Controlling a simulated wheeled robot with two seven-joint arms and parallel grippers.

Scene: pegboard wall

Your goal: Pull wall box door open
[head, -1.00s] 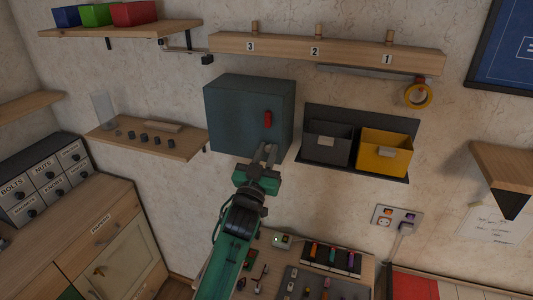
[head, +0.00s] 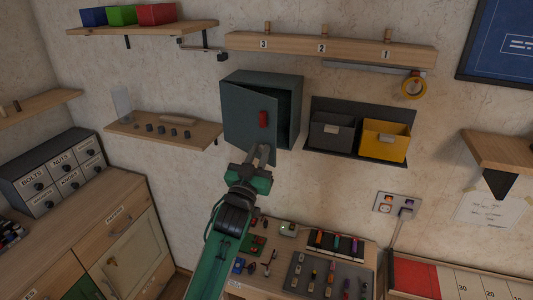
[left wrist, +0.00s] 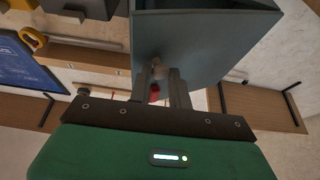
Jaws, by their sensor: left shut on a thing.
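The grey-blue wall box (head: 290,85) hangs on the wall in the middle of the head view. Its door (head: 245,115) stands ajar, with a dark gap along its right side. A red piece (head: 263,119) sits on the door's front near that free side. My left gripper (head: 262,153) is at the door's lower right, below the red piece, and is shut on the door there. In the left wrist view the fingers (left wrist: 160,88) reach up to the door (left wrist: 205,45). My right gripper is out of view.
A grey bin (head: 331,135) and a yellow bin (head: 385,141) hang just right of the box. A small shelf (head: 190,148) with knobs is to its left. A pegged wooden rail (head: 350,50) runs above. A worktop with small tools lies below.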

